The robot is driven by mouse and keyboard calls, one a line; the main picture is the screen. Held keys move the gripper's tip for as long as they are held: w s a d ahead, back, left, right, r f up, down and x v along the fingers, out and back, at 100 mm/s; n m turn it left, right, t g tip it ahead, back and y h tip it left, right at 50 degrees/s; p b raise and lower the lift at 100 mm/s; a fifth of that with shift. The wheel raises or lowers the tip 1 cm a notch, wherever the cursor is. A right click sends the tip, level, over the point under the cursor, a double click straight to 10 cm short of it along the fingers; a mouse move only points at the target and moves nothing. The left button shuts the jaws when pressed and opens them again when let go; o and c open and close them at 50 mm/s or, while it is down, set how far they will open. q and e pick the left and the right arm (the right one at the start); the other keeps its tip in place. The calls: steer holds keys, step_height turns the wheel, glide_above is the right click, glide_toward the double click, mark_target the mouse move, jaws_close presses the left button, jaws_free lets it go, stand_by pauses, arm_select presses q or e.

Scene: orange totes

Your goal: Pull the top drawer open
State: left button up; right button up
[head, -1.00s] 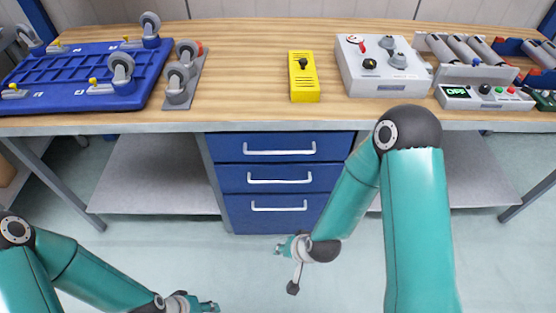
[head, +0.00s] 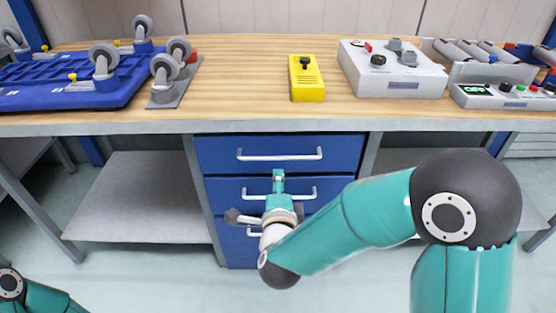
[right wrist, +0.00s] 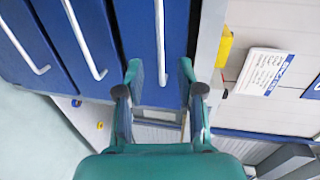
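The blue top drawer (head: 215,152) sits shut under the workbench, with a white bar handle (head: 280,157). My right gripper (head: 279,176) is in front of the drawers, just below the top handle in the head view. In the right wrist view its two teal fingers (right wrist: 160,72) are apart and empty. The top handle (right wrist: 160,30) runs lengthwise in that picture, its lower part between the fingertips; I cannot tell whether they touch. My left gripper is out of view; only part of my left arm shows at the lower left.
Two more blue drawers with white handles lie below, the middle one (head: 222,190) partly behind my right gripper. On the wooden benchtop (head: 230,70) stand a yellow box (head: 307,86), a grey control box (head: 391,75) and a blue wheeled frame (head: 60,92). Grey shelves flank the drawers.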

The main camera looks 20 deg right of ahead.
mark_target(277, 159)
steer(key=x, duration=1.2)
steer(key=shift+w+d+f, duration=0.1)
steer(key=shift+w+f, duration=0.05)
steer(key=shift+w, duration=0.2)
jaws_close()
steer(key=shift+f, duration=0.1)
